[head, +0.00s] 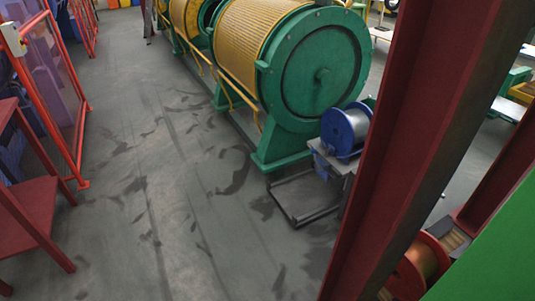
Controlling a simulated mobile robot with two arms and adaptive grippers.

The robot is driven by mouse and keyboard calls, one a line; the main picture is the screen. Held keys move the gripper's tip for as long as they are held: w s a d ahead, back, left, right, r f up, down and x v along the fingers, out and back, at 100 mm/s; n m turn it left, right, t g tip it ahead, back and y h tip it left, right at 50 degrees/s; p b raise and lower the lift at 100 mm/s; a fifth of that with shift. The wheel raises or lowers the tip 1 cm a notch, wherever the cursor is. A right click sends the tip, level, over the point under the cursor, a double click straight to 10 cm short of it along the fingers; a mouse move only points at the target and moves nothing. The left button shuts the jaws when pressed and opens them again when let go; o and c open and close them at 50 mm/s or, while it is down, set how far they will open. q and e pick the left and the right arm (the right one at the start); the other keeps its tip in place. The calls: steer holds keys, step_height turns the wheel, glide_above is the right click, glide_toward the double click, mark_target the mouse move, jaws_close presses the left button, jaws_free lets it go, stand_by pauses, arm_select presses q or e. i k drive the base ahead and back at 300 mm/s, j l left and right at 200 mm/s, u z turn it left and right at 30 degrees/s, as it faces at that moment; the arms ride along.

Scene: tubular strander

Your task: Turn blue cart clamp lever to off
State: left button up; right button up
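A cart (337,162) with a grey top stands right of centre, at the near end of the green machine. A blue spool (345,129) wound with silvery wire rests on it. The cart's low dark frame (290,205) reaches out over the floor to the left. I cannot make out a clamp lever on the cart at this size. The dark red column hides the cart's right side. Neither of my grippers is in view.
The green and yellow strander (290,60) fills the upper middle. A dark red steel column (410,130) crosses the right side. A red fence (62,100) and red table (30,215) stand left. A copper-coloured spool (420,263) lies lower right. The grey floor (160,200) between is clear.

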mark_target(319, 168)
steer(key=i+j+z, duration=0.5)
steer(key=z, duration=0.15)
steer(key=i+z, duration=0.15)
steer(key=z, duration=0.3)
steer(key=i+j+z, duration=0.35)
steer(key=j+z, duration=0.2)
steer(key=i+j+z, duration=0.25)
steer(key=j, duration=0.2)
steer(key=k+l, duration=0.05)
steer(key=k, duration=0.05)
